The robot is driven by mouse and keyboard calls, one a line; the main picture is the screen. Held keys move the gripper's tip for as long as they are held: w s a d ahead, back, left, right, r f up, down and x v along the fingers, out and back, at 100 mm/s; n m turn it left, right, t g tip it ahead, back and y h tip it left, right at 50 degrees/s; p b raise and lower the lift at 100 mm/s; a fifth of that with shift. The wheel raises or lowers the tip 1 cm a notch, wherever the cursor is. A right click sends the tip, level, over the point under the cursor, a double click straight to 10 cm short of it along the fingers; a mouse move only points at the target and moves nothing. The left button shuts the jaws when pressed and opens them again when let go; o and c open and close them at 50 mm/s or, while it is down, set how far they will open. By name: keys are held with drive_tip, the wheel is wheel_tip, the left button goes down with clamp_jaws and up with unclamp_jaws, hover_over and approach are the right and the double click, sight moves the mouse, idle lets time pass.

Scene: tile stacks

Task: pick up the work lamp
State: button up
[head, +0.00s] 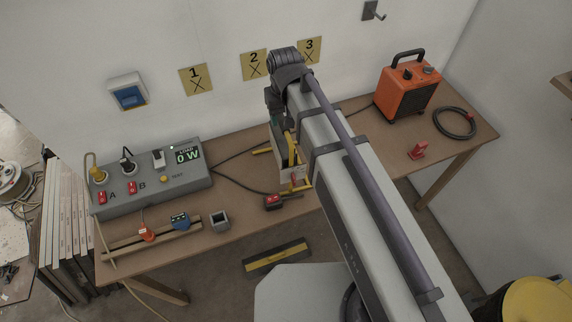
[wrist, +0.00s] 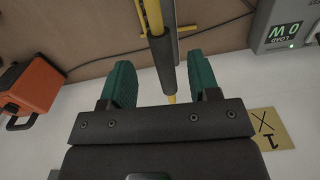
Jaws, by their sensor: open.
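The work lamp (head: 291,148) stands on the bench, with a yellow frame and a greyish body; my arm hides part of it in the head view. In the wrist view its yellow frame (wrist: 153,16) comes in from the top, with a dark cylindrical grip (wrist: 164,62) pointing toward my palm. My gripper (wrist: 164,75) is open, its two green fingers on either side of the grip. In the head view my gripper (head: 271,112) is at the lamp's upper part, mostly hidden by my wrist.
A grey power box (head: 150,178) with plugs and a 0 W display is on the bench's left. An orange heater (head: 405,88) stands at the back right.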

sight(284, 132)
wheel_tip(284, 132, down, 8)
drive_tip(key=b, duration=0.6)
drive_tip(key=shift+w+a+r, duration=0.1)
drive_tip(key=shift+r, duration=0.3)
clamp_jaws()
idle(0.6)
